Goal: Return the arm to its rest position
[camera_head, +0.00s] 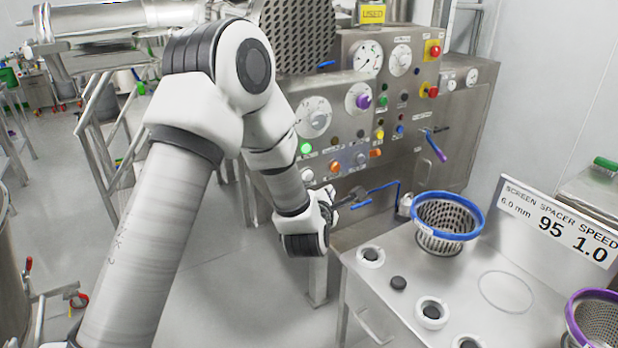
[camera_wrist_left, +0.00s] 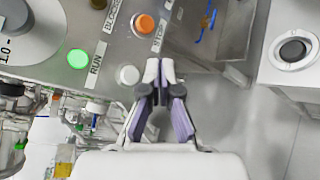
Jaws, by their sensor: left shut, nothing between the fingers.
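My left arm (camera_head: 165,235) reaches in from the lower left, bends at a raised elbow and comes down in front of the steel control panel (camera_head: 345,105). My left gripper (camera_head: 350,197) is near the panel's lower edge, partly hidden by the wrist. In the left wrist view the gripper (camera_wrist_left: 160,68) is shut and empty. Its fingertips show in front of the panel, close to a white button (camera_wrist_left: 128,75) and below an orange button (camera_wrist_left: 144,24). I cannot tell whether they touch the panel. My right gripper does not show.
A steel table (camera_head: 405,270) at the right holds a blue-rimmed basket screen (camera_head: 447,222), white ring spacers and a purple-rimmed basket (camera_head: 598,318). A blue-handled lever (camera_head: 378,190) sticks out beside the gripper. A steel stair frame (camera_head: 105,125) stands behind the arm. Floor below is clear.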

